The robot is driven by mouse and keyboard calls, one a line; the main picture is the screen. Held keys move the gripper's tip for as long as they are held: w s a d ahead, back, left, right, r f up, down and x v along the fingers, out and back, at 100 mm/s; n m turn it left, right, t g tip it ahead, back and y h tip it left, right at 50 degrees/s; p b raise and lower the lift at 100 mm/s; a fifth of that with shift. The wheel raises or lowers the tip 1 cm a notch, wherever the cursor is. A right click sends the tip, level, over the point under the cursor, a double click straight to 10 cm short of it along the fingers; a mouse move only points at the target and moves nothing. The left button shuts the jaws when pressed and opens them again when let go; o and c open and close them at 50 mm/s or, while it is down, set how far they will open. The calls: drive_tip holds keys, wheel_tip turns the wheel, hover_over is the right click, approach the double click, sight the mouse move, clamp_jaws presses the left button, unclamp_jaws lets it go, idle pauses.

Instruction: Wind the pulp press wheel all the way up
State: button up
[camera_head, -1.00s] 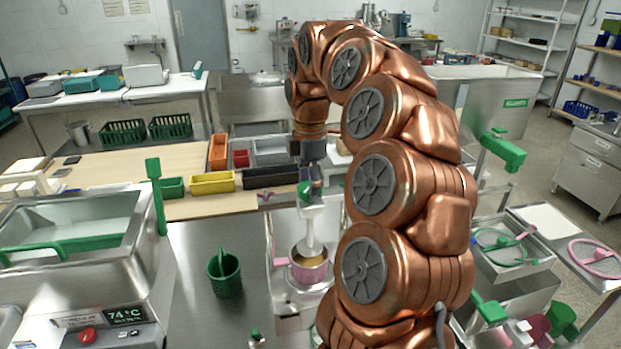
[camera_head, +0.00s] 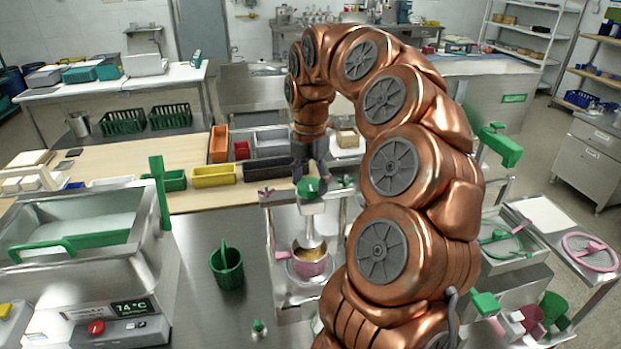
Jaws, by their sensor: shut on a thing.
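A small press stands right of the middle of the steel bench, with a pale plunger (camera_head: 312,228) reaching down into a pink-rimmed pot (camera_head: 311,265). A green part (camera_head: 308,190), which looks like the press wheel, sits at the top of the plunger. My gripper (camera_head: 312,182) points down at the top of the press and is shut on this green part. The fingers and part of the wheel overlap, so the exact grip is hard to see. The plunger's lower end is at the pot's mouth; the pot holds something yellowish.
My copper arm hides the press's right side. A green cup (camera_head: 227,268) and a small green-topped bottle (camera_head: 258,329) stand left of the press. Coloured bins (camera_head: 214,176) lie behind it. A steel tank (camera_head: 75,235) stands left; a pink wheel (camera_head: 590,252) lies at the right.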

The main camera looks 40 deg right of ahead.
sight(310, 184)
idle(0.4)
drive_tip(key=o, duration=1.2)
drive_tip(key=shift+c, duration=0.2)
wheel_tip(310, 184, up, 12)
idle(0.5)
